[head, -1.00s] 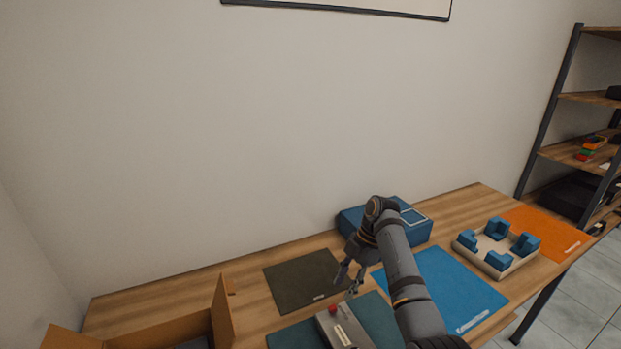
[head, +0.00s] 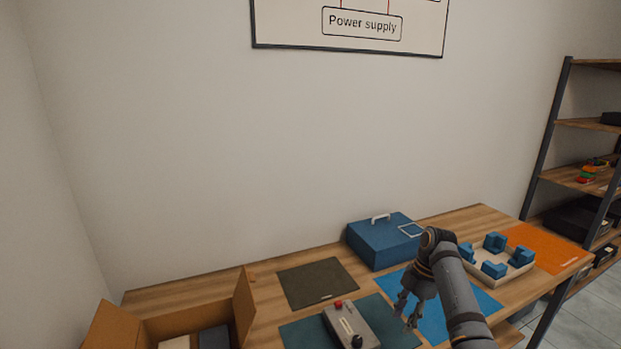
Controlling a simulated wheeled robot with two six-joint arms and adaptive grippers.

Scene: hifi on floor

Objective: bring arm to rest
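My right gripper (head: 407,309) hangs over the table (head: 223,285), its fingers pointing down and apart, with nothing between them. It is just right of a grey device (head: 353,326) with a red button and a dark knob, which lies on a dark teal mat (head: 303,334). My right arm comes in from the lower right and covers part of the blue mat (head: 478,294). My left gripper is out of view.
An open cardboard box (head: 243,312) with items inside stands at the front left. A blue case (head: 378,245) with a handle is at the back. A beige tray with blue blocks (head: 512,277) and an orange mat (head: 546,249) are right. The dark mat (head: 318,283) is bare. Shelves (head: 583,125) stand beyond.

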